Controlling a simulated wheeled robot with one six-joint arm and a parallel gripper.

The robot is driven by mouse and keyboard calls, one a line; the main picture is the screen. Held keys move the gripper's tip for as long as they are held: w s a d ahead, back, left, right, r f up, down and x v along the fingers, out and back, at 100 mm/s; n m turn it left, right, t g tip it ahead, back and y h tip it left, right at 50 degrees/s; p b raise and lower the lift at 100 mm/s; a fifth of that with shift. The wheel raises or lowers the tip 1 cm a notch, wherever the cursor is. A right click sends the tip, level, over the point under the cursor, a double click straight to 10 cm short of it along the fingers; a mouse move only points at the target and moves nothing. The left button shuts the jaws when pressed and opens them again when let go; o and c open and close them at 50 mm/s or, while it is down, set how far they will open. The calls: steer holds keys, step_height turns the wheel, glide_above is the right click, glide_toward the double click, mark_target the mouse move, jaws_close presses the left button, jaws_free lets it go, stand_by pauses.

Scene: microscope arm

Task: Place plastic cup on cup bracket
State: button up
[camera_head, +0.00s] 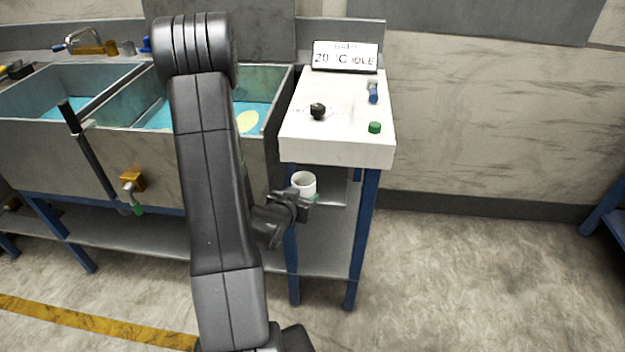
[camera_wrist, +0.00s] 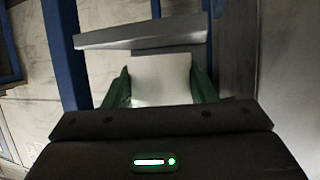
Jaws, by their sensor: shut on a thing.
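A white plastic cup (camera_head: 303,182) is upright in my gripper (camera_head: 304,197), below the white control panel. Its open rim shows in the head view. In the wrist view, the white cup (camera_wrist: 160,78) sits between the two green fingers of my gripper (camera_wrist: 160,90), which is shut on it. A grey plate, seemingly the cup bracket (camera_head: 336,192), shows behind and right of the cup, under the panel. In the wrist view a light grey plate edge (camera_wrist: 140,34) lies just beyond the cup. I cannot tell whether the cup touches it.
The white panel (camera_head: 343,145) with a knob, buttons and a "20 °C IDLE" display (camera_head: 345,57) stands above the cup. Its blue legs (camera_head: 362,240) are close by. Metal sinks with blue water (camera_head: 60,107) are at left. Open floor (camera_head: 480,280) lies at right.

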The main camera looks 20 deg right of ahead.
mark_target(308, 184)
steer(key=w+d, duration=0.3)
steer(key=shift+w+d, duration=0.3)
steer(key=shift+d, duration=0.1)
steer(key=shift+w+d+p, duration=0.5)
steer(key=shift+w+d, duration=0.45)
steer(key=shift+d, duration=0.1)
steer(key=shift+f, duration=0.6)
steer(key=shift+a+f, duration=0.1)
steer(key=shift+f, duration=0.05)
steer(key=shift+f+b, duration=0.2)
steer(key=shift+b, duration=0.15)
steer(key=o, duration=1)
steer(key=shift+r, duration=0.2)
